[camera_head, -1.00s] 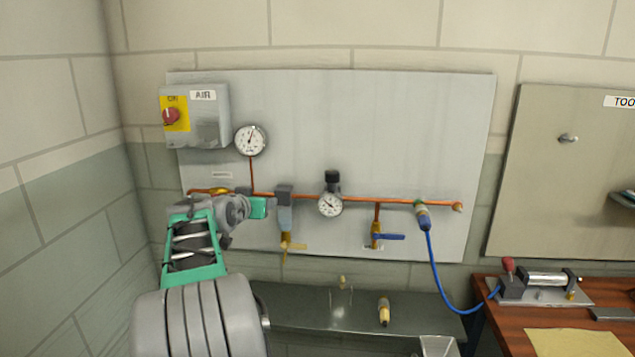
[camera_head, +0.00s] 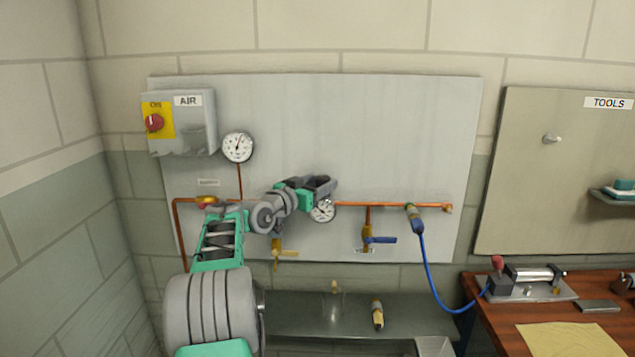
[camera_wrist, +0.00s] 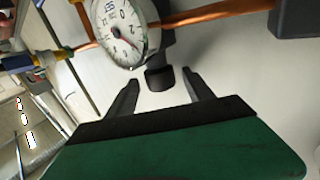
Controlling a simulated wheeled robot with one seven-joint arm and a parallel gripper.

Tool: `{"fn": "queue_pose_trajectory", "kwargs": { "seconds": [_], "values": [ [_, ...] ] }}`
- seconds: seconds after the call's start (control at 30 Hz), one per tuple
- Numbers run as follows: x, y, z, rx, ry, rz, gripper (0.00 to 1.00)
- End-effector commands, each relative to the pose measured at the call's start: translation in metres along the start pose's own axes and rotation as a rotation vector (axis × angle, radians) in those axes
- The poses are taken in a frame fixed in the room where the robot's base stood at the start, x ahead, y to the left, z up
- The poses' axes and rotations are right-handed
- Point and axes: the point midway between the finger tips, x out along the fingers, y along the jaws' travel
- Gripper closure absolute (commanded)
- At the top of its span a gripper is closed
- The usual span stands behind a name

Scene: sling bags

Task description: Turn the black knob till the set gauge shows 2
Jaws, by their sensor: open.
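The black knob (camera_wrist: 158,78) shows in the wrist view beside the round white set gauge (camera_wrist: 118,30). The gauge also shows on the copper pipe in the head view (camera_head: 322,211), just below my gripper (camera_head: 325,188). Its needle is too small and blurred to read surely. In the wrist view my gripper (camera_wrist: 161,77) is open, with one fingertip to each side of the knob's end. In the head view my gripper hides the knob.
Another gauge (camera_head: 238,146) is at upper left, near the AIR box (camera_head: 180,123) with a red switch. A yellow-handled valve (camera_head: 280,253) and a blue-handled valve (camera_head: 378,240) hang below the pipe (camera_head: 390,205). A blue hose (camera_head: 428,275) runs to the bench.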

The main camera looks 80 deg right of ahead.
Motion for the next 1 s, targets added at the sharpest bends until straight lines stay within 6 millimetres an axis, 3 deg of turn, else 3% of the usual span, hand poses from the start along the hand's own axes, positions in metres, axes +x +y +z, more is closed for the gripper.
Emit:
{"fn": "queue_pose_trajectory", "kwargs": {
  "seconds": [0.1,0.83,1.0],
  "values": [
    [-0.0014,-0.0011,0.0002,0.0,0.0,-0.002,0.4],
    [-0.0017,-0.001,0.0001,0.0,0.0,-0.002,1.0],
    [-0.0016,-0.0007,0.0005,0.0,0.0,-0.006,1.0]
  ]
}}
